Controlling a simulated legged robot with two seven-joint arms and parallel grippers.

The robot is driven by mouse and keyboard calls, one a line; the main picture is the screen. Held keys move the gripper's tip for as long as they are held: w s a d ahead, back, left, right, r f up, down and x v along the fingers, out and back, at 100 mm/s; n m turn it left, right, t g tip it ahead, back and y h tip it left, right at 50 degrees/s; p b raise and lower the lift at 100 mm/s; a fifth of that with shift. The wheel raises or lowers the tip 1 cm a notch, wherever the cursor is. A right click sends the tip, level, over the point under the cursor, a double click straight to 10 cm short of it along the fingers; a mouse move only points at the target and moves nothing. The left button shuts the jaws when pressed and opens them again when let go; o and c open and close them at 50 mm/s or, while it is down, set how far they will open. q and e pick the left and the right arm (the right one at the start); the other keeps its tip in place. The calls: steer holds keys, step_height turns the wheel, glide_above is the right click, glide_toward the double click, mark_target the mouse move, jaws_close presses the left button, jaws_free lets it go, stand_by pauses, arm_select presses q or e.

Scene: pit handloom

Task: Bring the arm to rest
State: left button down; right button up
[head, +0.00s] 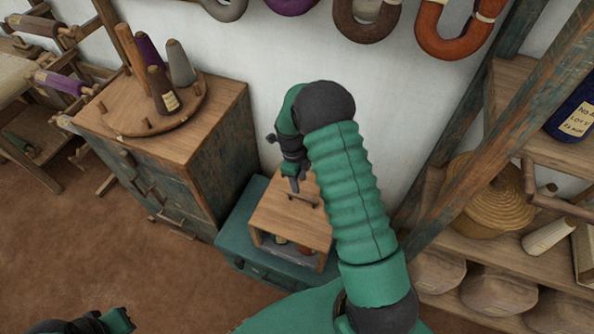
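My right arm (350,190), in a ribbed green sleeve, rises from the bottom right and bends down at a dark joint. My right gripper (294,184) points down just over the top of a small wooden box (282,222). A dark slot or handle shows on the box top beside the fingertips. Whether they touch it, and the gap between the fingers, I cannot make out. My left gripper (122,319) is low at the bottom left, partly cut off by the frame edge, over the brown floor. Its fingers are too small to read.
The box stands on a teal chest (237,225). A wooden cabinet (230,135) to the left bears a round peg board (195,112) with yarn cones. Shelves with a basket (485,200) stand right. Yarn hanks (365,20) hang on the wall. Floor (60,240) is free at left.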

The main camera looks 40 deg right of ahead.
step_height(320, 180, up, 6)
steer(key=shift+w+a, duration=0.25)
steer(key=shift+w, duration=0.1)
steer(key=s+a+r+n+t, duration=0.1)
steer(key=s+a+n, duration=0.3)
steer(key=n, duration=0.6)
steer(key=s+a+r+n+t, duration=0.1)
steer(key=s+a+r+n, duration=0.3)
steer(key=a+n, duration=0.4)
steer(key=s+a+r+n+t, duration=0.1)
steer(key=s+a+r+n, duration=0.2)
steer(key=n, duration=0.9)
steer(key=s+a, duration=0.1)
steer(key=a, duration=0.2)
steer(key=shift+s+n+t+y, duration=0.3)
steer(key=shift+t, duration=0.1)
steer(key=shift+r, duration=0.1)
